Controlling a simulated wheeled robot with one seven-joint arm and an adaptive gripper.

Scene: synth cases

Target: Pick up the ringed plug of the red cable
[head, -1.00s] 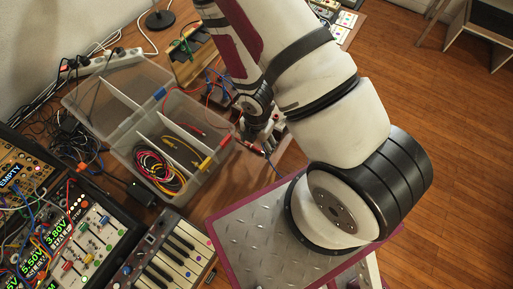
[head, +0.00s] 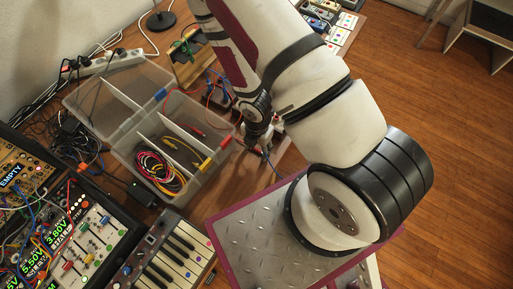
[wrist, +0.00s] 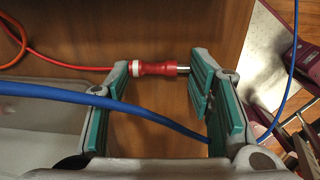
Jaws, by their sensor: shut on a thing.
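The red plug (wrist: 155,68) has a white ring near its left end and a bare metal tip at its right end. In the wrist view it lies crosswise between my fingertips, over a brown wooden surface. The red cable (wrist: 70,64) runs from it to the left. My gripper (wrist: 160,73) has teal-padded fingers, one at each end of the plug, and is shut on it lengthwise. A blue cable (wrist: 130,107) crosses between the fingers, nearer the camera. In the head view my gripper (head: 262,143) is small and partly hidden by my arm; the plug cannot be made out there.
A clear divided case (head: 217,161) with coiled cables stands left of my gripper. A keyboard (head: 172,262) and synth modules (head: 95,235) lie at the lower left. A wooden stand (head: 190,68) is behind. An orange cable (wrist: 14,42) shows in the wrist view.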

